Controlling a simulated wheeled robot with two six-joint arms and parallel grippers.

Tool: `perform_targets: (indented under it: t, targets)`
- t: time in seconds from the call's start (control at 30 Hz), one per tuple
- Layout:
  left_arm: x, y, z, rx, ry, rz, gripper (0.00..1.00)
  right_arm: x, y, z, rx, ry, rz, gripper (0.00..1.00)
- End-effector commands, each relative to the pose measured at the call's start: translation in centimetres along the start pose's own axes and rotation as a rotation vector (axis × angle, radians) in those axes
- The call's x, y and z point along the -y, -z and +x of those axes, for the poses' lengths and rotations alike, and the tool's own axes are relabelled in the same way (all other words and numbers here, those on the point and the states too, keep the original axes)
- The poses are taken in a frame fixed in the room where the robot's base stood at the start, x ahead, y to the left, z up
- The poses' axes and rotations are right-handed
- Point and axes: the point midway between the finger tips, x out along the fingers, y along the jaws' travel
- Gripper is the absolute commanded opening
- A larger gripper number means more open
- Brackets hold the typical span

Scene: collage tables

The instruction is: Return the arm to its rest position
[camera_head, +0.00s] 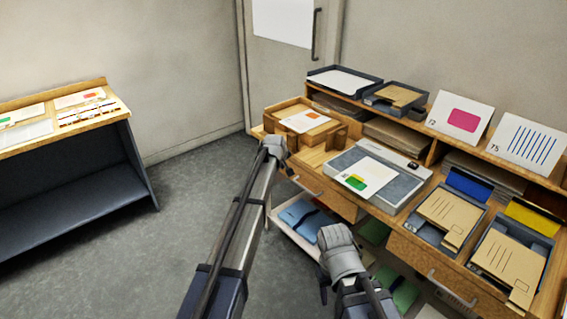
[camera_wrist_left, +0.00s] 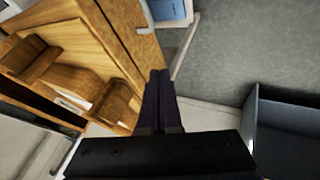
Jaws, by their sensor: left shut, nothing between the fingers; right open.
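My left arm reaches out across the floor in the head view, and its gripper (camera_head: 275,148) hangs beside the front left end of the wooden desk (camera_head: 316,158). In the left wrist view the dark fingers of my left gripper (camera_wrist_left: 159,75) are together with nothing between them. They are near the desk's edge and a drawer handle (camera_wrist_left: 154,22), with floor beyond. My right gripper (camera_head: 338,248) is low in front of the desk's drawers. It is open, but its fingertips are mostly hidden and nothing held shows.
A grey board (camera_head: 400,187) with a card (camera_head: 366,176) lies on the desk. Trays with envelopes (camera_head: 449,214) stand to its right. A low shelf under the desk holds a blue folder (camera_head: 305,218). A separate table (camera_head: 60,130) stands at left, with open floor (camera_head: 170,230) between.

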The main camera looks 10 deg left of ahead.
Motion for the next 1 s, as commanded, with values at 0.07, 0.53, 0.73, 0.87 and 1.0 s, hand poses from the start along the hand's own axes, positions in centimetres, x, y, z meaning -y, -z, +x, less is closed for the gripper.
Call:
perform_targets:
  t: [0.07, 0.53, 0.73, 0.87, 1.0]
  targets:
    - [0.1, -0.1, -0.1, 0.000, 0.001, 0.001, 0.00, 0.0, 0.0, 0.0, 0.000, 0.000, 0.000, 0.50]
    - [8.6, -21.3, -11.6, 0.289, 0.160, 0.516, 0.00, 0.0, 0.0, 0.0, 0.000, 0.000, 0.000, 0.50]
    - [14.5, -29.7, -18.2, 0.457, 0.224, 0.786, 0.00, 0.0, 0.0, 0.0, 0.000, 0.000, 0.000, 0.50]
    - [17.7, -33.2, -21.5, 0.545, 0.249, 0.917, 0.00, 0.0, 0.0, 0.0, 0.000, 0.000, 0.000, 0.50]
    - [21.1, -36.2, -24.9, 0.630, 0.269, 1.040, 0.00, 0.0, 0.0, 0.0, 0.000, 0.000, 0.000, 0.50]
